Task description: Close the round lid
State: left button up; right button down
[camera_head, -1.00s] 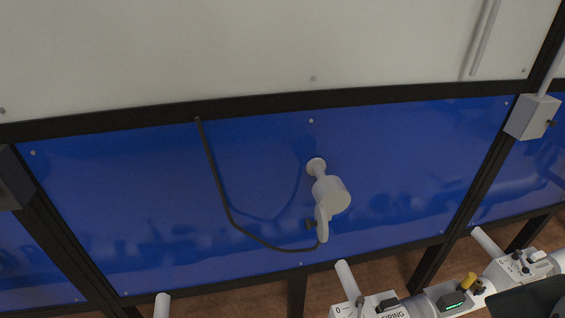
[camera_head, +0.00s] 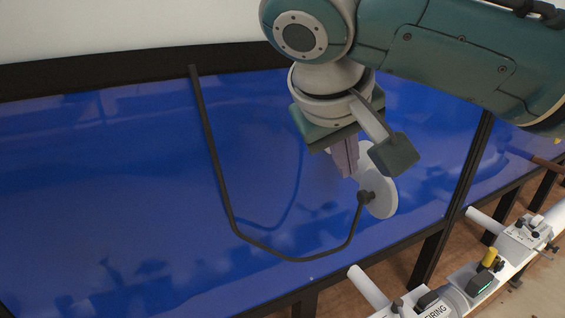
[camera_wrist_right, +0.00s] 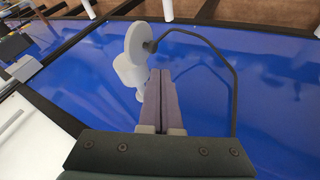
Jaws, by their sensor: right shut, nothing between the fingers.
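The round lid (camera_head: 383,192) is a white disc with a dark knob at its middle, where a black cable ends. It sits beside the white fitting on the blue panel, and also shows tilted in the right wrist view (camera_wrist_right: 138,43). In that view the fitting's rounded body (camera_wrist_right: 129,72) is left of my fingertips. My right gripper (camera_head: 347,168) is shut and empty, its fingers in front of the fitting, just left of the lid. I cannot tell whether they touch. The gripper hides most of the fitting in the head view. My left gripper is not in view.
The black cable (camera_head: 225,190) hangs in a loop on the blue panel (camera_head: 110,200), left of the lid. A dark frame post (camera_head: 452,210) stands to the right. White pipework with valves (camera_head: 465,285) runs along the lower right. The panel's left side is clear.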

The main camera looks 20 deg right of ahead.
aim_at(373, 189)
jog(key=d+f, duration=0.1)
jog(key=d, duration=0.1)
jog(key=w+d+f+p, duration=0.1)
jog(key=d+f, duration=0.1)
jog(key=w+d+f, duration=0.1)
jog(key=d+f, duration=0.1)
jog(key=shift+w+f+p, duration=0.1)
jog(key=shift+w+p, duration=0.1)
jog(key=shift+p, duration=0.2)
jog(key=shift+d+f, duration=0.15)
jog(key=shift+d, duration=0.3)
jog(key=shift+s+d+n+p, duration=0.1)
jog(key=shift+d+n+p, duration=0.05)
jog(key=shift+n+p, duration=0.3)
